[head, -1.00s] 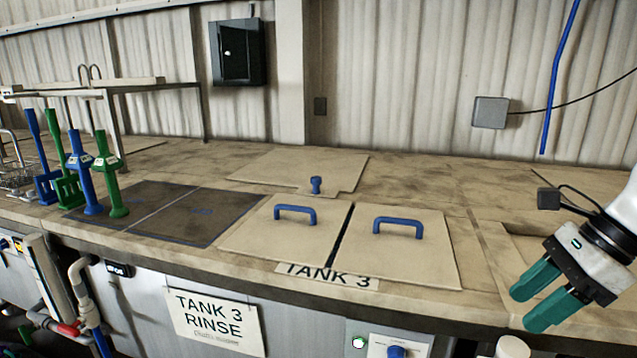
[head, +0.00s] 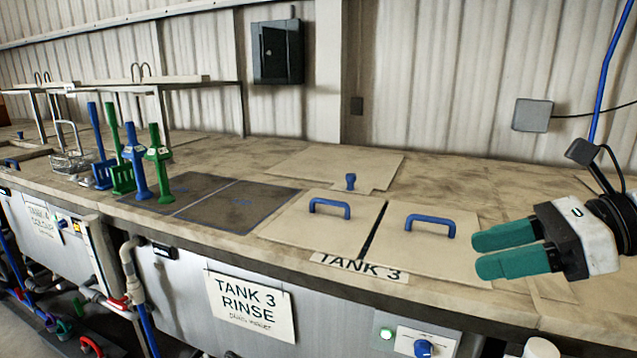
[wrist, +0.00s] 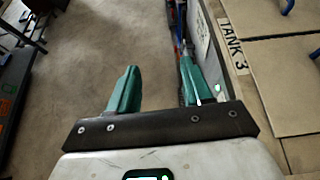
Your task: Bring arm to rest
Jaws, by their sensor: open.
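My gripper (head: 508,250) is at the right of the head view, its two teal fingers pointing left and apart, with nothing between them. It is in front of the right lid (head: 425,250) of tank 3, near the counter's front edge. In the wrist view my gripper (wrist: 158,92) is also open and empty, with floor (wrist: 75,100) beneath and between the fingers. The tank 3 counter edge (wrist: 245,90) runs along the right of that view.
Two blue-handled lids cover tank 3; the left lid (head: 318,225) lies beside the right one. Blue and green upright tools (head: 160,165) and a wire basket (head: 70,160) stand at the left. A grey wall box (head: 532,115) hangs at the back right. Pipes (head: 130,270) run along the front.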

